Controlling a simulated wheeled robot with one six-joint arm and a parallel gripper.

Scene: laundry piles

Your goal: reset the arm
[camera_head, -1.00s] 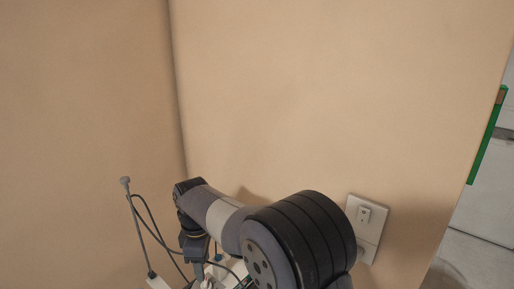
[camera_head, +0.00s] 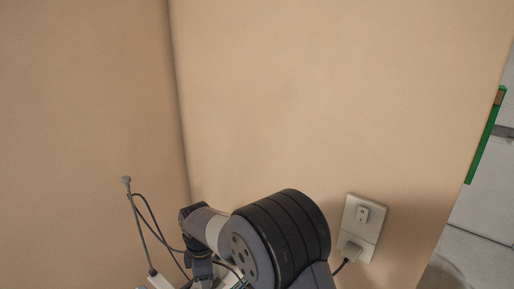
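My arm shows at the bottom middle of the head view, with a large dark ribbed joint and a lighter grey link bent toward the lower left. My gripper's fingertips do not show; the arm's end runs down out of the bottom of the picture. No held object can be seen.
Plain beige walls (camera_head: 330,90) meet in a corner behind my arm. A wall socket (camera_head: 361,226) with a plug and dark cable is right of my arm. A thin grey rod (camera_head: 139,225) with dark cables stands left. A green strip (camera_head: 485,140) is at the far right.

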